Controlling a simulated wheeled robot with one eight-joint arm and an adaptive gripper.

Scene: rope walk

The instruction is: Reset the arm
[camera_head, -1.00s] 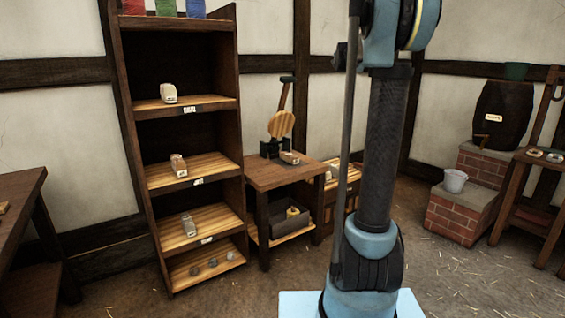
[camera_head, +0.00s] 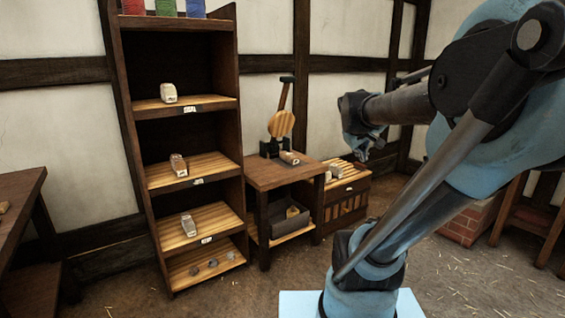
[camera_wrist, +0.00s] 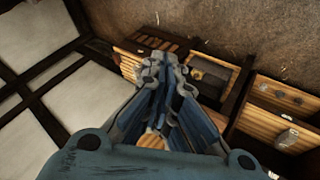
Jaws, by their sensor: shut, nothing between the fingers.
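My gripper (camera_head: 362,128) is in the air at the right of the head view, in front of the back wall and above the slatted cabinet. My arm reaches to it from the right side of the picture. In the wrist view my gripper (camera_wrist: 165,75) has its blue-grey fingers together with nothing seen between them. It touches nothing that I can see.
A tall wooden shelf (camera_head: 178,108) with several small items stands at the left. A small table (camera_head: 273,176) with a round wooden disc (camera_head: 281,124) stands beside it. A slatted cabinet (camera_head: 348,192) is right of that. The floor in front is clear.

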